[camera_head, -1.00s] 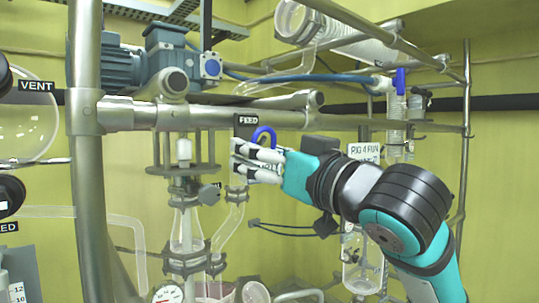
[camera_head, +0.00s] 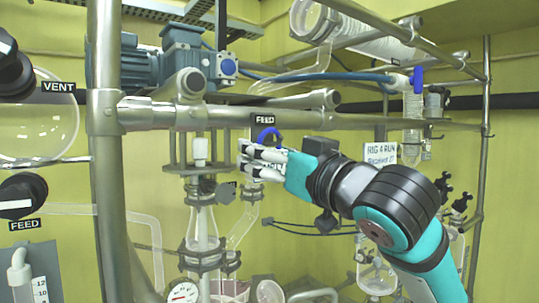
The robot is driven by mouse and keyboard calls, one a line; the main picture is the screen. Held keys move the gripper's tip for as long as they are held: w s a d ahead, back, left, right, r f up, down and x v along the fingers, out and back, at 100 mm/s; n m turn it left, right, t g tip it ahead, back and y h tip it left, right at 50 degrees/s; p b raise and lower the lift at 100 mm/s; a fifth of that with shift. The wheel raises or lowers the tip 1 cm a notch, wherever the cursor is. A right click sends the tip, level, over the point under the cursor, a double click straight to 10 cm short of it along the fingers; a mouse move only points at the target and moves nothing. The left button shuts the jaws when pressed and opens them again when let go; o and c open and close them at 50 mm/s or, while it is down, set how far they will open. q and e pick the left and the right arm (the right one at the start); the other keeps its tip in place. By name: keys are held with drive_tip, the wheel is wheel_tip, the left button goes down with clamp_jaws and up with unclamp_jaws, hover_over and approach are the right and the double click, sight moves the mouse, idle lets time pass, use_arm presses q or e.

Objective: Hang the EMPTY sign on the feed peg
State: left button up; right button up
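The feed peg's place is marked by the FEED label (camera_head: 265,119), on a small plate below the horizontal pipe; the peg itself I cannot make out. My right gripper (camera_head: 243,159) reaches in from the right, just below this label. A blue loop (camera_head: 268,133) stands up above its upper finger, close under the label, and travels with the gripper. I take it for the hanger of the EMPTY sign, whose face is mostly hidden by the fingers. The fingers appear closed on it. I cannot tell whether the loop touches the peg. My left gripper is out of view.
A white RIG 4 RUN sign (camera_head: 381,153) hangs behind my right arm. A horizontal pipe (camera_head: 225,118) and a blue motor (camera_head: 182,62) are above the gripper. Glassware (camera_head: 201,225) stands below left. A VENT label (camera_head: 58,87) and dark knobs are at the far left.

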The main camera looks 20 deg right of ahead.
drive_tip(key=shift+w+f+b, duration=0.1)
drive_tip(key=shift+f+b, duration=0.35)
drive_tip(key=shift+f, duration=0.15)
idle(0.4)
idle(0.4)
drive_tip(key=o, duration=1.3)
drive_tip(key=shift+c, duration=1.2)
drive_tip(key=b+v, duration=0.1)
drive_tip(key=v, duration=0.6)
